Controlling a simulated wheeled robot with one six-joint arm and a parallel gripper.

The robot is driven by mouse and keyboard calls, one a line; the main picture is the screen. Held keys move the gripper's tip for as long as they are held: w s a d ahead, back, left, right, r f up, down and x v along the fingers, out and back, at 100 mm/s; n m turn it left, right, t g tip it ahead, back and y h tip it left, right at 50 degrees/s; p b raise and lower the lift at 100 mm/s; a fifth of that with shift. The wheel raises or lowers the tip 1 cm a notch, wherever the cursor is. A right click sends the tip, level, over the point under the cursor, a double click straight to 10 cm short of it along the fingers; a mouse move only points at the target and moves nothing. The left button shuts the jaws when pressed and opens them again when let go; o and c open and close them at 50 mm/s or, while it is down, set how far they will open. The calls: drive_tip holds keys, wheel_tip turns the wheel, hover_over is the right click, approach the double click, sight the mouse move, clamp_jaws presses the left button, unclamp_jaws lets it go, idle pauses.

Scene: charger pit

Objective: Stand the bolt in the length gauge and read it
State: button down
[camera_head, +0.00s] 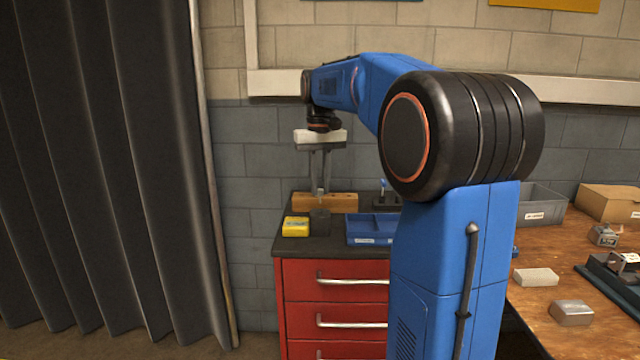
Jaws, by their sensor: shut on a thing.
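My gripper (320,189) points straight down over the dark top of the red drawer cabinet, its two long grey fingers close together. It is shut on a small grey thing at the fingertips, which looks like the bolt; the fingers hide most of it. A short dark upright block (320,221) stands right below the fingertips and may be the length gauge. I cannot tell whether the bolt touches it or is inside it. No scale or reading can be made out.
A yellow box (295,227) stands just left of the dark block, a blue tray (370,230) to its right. A wooden block (340,202) lies behind. A small dark stand (386,198) is at the back right. The wooden bench (540,300) holds metal parts and boxes.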

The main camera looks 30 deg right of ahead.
sight(320, 193)
drive_tip(key=shift+f, duration=2.6)
idle(0.9)
drive_tip(key=c, duration=1.6)
unclamp_jaws()
drive_tip(key=shift+r, duration=0.1)
wheel_tip(320, 193, up, 17)
drive_tip(key=shift+r, duration=0.1)
drive_tip(key=s+a+f+n+t, duration=0.1)
drive_tip(key=s+a+f, duration=0.4)
drive_tip(key=s+f, duration=0.5)
drive_tip(key=s+a+f+n+t, duration=0.1)
drive_tip(key=s+a+f, duration=0.4)
drive_tip(key=s+f, duration=0.5)
drive_tip(key=s+a+f+n+t, duration=0.1)
drive_tip(key=s+a+f, duration=0.4)
drive_tip(key=s+f, duration=0.5)
drive_tip(key=shift+s+a+f+t, duration=0.15)
drive_tip(key=shift+a+f+t, duration=0.35)
drive_tip(key=shift+t, duration=0.4)
